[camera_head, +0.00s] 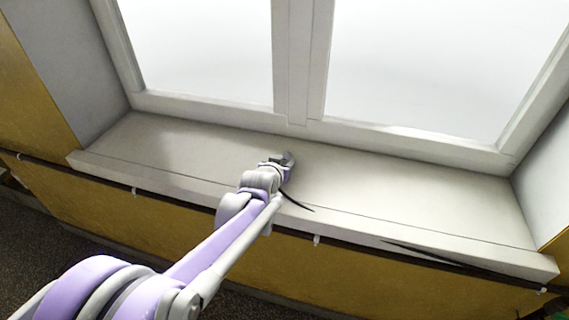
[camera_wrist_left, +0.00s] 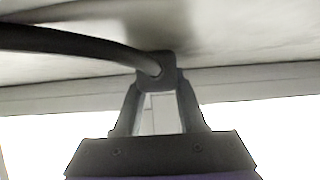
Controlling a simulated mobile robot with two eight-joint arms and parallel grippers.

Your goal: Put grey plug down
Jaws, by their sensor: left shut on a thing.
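My left gripper (camera_head: 288,160) reaches over the white window sill (camera_head: 400,203) from the lower left. In the left wrist view its two fingers (camera_wrist_left: 158,100) are shut on a dark grey plug (camera_wrist_left: 156,68). A thick dark cord (camera_wrist_left: 70,40) runs from the plug to the left in that view. In the head view the cord (camera_head: 298,203) hangs from near the gripper towards the sill's front edge. The plug is close to the sill surface; I cannot tell whether it touches. My right gripper is not in view.
A window with a white frame (camera_head: 291,60) stands behind the sill. Another dark cord (camera_head: 450,262) lies along the sill's front edge at the right. A dark rail with white clips (camera_head: 316,240) runs below the sill on the yellow wall. The sill is clear on both sides.

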